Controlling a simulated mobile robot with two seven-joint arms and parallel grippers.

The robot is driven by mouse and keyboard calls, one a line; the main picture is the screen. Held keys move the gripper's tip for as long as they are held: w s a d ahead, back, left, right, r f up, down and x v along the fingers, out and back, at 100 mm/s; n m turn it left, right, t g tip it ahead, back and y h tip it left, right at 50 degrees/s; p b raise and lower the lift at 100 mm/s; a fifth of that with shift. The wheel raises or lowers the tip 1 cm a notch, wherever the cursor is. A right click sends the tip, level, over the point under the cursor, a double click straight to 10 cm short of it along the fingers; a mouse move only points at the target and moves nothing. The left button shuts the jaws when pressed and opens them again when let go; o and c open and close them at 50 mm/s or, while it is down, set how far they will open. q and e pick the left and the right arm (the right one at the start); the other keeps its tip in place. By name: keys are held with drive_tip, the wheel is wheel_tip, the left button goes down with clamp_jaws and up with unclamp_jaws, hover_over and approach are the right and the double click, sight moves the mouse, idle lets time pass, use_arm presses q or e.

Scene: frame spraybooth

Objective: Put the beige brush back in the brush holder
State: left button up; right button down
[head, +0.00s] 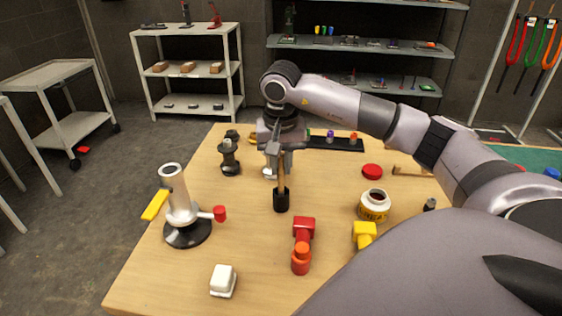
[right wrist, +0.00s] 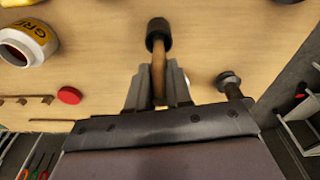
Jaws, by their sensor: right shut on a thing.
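My right gripper (head: 279,160) is shut on the beige brush (head: 282,183), gripping its handle above the table. The brush points down, with a wide black end (head: 281,201) at the bottom. The right wrist view shows the beige handle (right wrist: 158,75) between the fingers and the black end (right wrist: 158,33) beyond them. I cannot tell whether the black end touches the table. I cannot tell for certain which thing is the brush holder; a low notched wooden piece (head: 410,171) lies at the right of the table. My left gripper is not in view.
A white cylinder on a black base (head: 187,230) stands at left. A labelled open jar (head: 374,207), a red lid (head: 372,171), red fitting (head: 302,245), yellow fitting (head: 364,234) and white block (head: 223,281) are around. A dark spool-like part (head: 230,160) stands behind left.

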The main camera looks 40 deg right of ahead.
drive_tip(key=shift+f, duration=0.35)
drive_tip(key=c, duration=1)
unclamp_jaws()
drive_tip(key=shift+o, duration=0.2)
drive_tip(key=shift+r, duration=0.1)
drive_tip(key=shift+s+a+r+b, duration=0.15)
drive_tip(key=shift+r+b, duration=0.1)
drive_tip(key=shift+r, duration=1.5)
drive_tip(key=shift+s+a+r+b, duration=0.15)
drive_tip(key=shift+r+b, duration=0.05)
drive_tip(key=shift+r, duration=1.55)
drive_tip(key=shift+s, duration=0.1)
